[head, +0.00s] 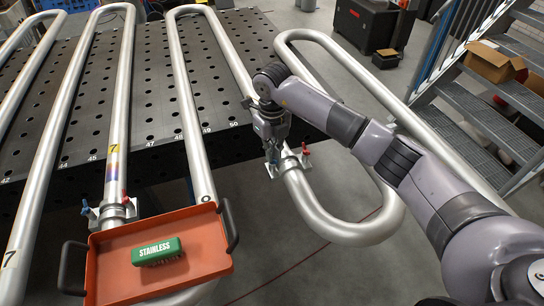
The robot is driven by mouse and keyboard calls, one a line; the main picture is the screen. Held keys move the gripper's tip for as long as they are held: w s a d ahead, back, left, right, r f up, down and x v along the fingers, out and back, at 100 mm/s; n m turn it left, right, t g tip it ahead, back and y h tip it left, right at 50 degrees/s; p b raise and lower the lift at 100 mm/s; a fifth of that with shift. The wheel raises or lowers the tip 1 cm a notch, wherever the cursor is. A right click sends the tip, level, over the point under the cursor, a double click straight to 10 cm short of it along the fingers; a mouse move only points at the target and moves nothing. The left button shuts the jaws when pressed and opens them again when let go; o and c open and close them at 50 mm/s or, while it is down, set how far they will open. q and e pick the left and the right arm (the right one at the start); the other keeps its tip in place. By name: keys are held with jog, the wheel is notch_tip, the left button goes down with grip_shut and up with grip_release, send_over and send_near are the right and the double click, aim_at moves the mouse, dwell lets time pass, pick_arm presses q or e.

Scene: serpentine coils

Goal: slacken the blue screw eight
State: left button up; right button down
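My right gripper (272,154) reaches down from the right onto the clamp (290,164) around the silver coil tube (325,222) at the table's front edge. Its fingers are at the left side of this clamp and cover that side, so a blue screw there cannot be made out clearly. A red screw (305,149) shows on the clamp's right side. I cannot tell whether the fingers are open or shut. Another clamp (112,212) on a tube further left has a blue screw (85,206) at its left and a red one at its right. My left gripper is not in view.
An orange tray (110,287) with dark handles stands in front, with a green block marked STAINLESS (157,251) in it. The serpentine tubes cross a black perforated table (150,100). Metal stairs (480,135) and a cardboard box (494,63) are at right. Open floor lies front right.

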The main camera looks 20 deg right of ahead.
jog(key=n+b, duration=0.3)
jog(key=shift+f+n, duration=0.25)
jog(key=shift+n, duration=0.15)
jog(key=n+b, duration=0.3)
jog(key=shift+n, duration=0.3)
jog(key=n+b, duration=0.3)
jog(key=shift+n, duration=0.3)
jog(key=n+b, duration=0.1)
jog(key=n, duration=0.2)
jog(key=shift+s+n+b, duration=0.1)
jog(key=shift+n+b, duration=0.2)
jog(key=shift+b, duration=0.05)
jog(key=n+b, duration=0.1)
jog(key=n, duration=0.2)
jog(key=shift+n, duration=0.3)
jog(key=n+b, duration=0.1)
jog(key=n, duration=0.2)
jog(key=shift+n, duration=0.4)
jog(key=n, duration=0.4)
jog(key=shift+s+b, duration=0.1)
jog(key=shift+b, duration=0.3)
jog(key=n, duration=0.4)
jog(key=shift+n, duration=0.4)
